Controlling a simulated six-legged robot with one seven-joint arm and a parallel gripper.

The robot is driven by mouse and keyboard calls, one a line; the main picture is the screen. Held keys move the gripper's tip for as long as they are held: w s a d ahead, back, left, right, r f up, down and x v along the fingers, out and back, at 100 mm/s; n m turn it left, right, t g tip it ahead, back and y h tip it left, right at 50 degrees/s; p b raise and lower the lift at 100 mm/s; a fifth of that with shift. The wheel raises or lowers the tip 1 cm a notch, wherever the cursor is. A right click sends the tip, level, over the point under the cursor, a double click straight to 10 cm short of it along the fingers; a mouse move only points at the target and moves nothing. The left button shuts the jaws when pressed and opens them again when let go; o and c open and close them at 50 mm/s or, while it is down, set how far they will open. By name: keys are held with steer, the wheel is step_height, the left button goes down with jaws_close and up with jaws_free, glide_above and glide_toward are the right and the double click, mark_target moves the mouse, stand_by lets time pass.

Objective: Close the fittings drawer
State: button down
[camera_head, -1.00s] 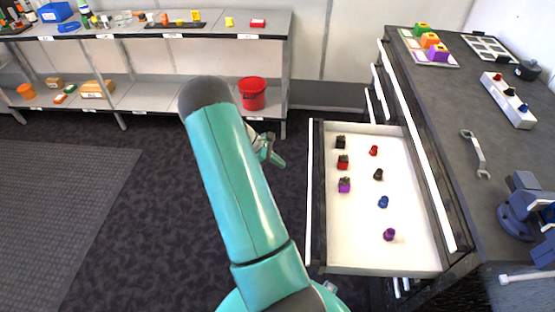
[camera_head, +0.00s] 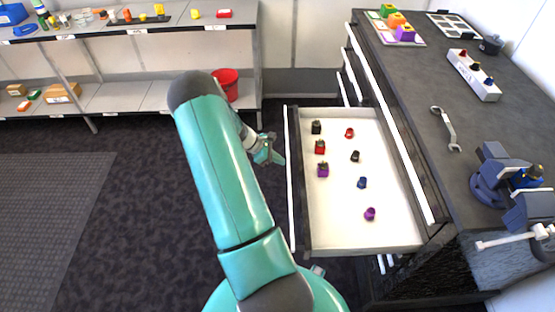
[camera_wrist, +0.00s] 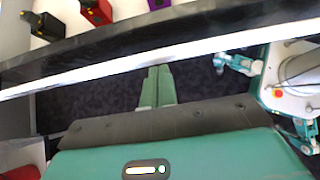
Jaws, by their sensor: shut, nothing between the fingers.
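The fittings drawer (camera_head: 335,239) is pulled far out from the workbench, with its white inside and several small coloured fittings showing. Its front with the long white handle bar (camera_head: 291,180) faces left, toward my arm. My gripper (camera_head: 279,158) is just left of the drawer front, near its far half. In the wrist view the closed green fingers (camera_wrist: 158,72) point at the white handle bar (camera_wrist: 205,49), their tips at or very near it; I cannot tell if they touch. The fingers hold nothing.
The dark workbench (camera_head: 415,110) carries a wrench (camera_head: 447,128), a blue vise (camera_head: 500,180) and trays with coloured blocks. A grey shelf (camera_head: 160,95) with a red bucket (camera_head: 226,84) stands at the back left. The floor left of the drawer is clear.

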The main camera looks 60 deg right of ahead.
steer(key=shift+s, duration=0.1)
glide_above(358, 169)
steer(key=s+d, duration=0.2)
steer(key=s, duration=0.3)
steer(key=shift+w, duration=0.2)
steer(key=shift+s, duration=0.2)
steer(key=shift+s+r, duration=0.1)
steer(key=shift+s, duration=0.15)
steer(key=shift+w, duration=0.1)
steer(key=shift+w+a, duration=0.1)
steer(key=shift+w, duration=0.25)
steer(key=w, duration=0.1)
steer(key=w+a, duration=0.1)
steer(key=w, duration=0.1)
steer(key=w+a, duration=0.1)
steer(key=shift+w+r, duration=0.2)
steer(key=shift+r, duration=0.1)
steer(key=v, duration=0.9)
steer(key=shift+w+f, duration=0.1)
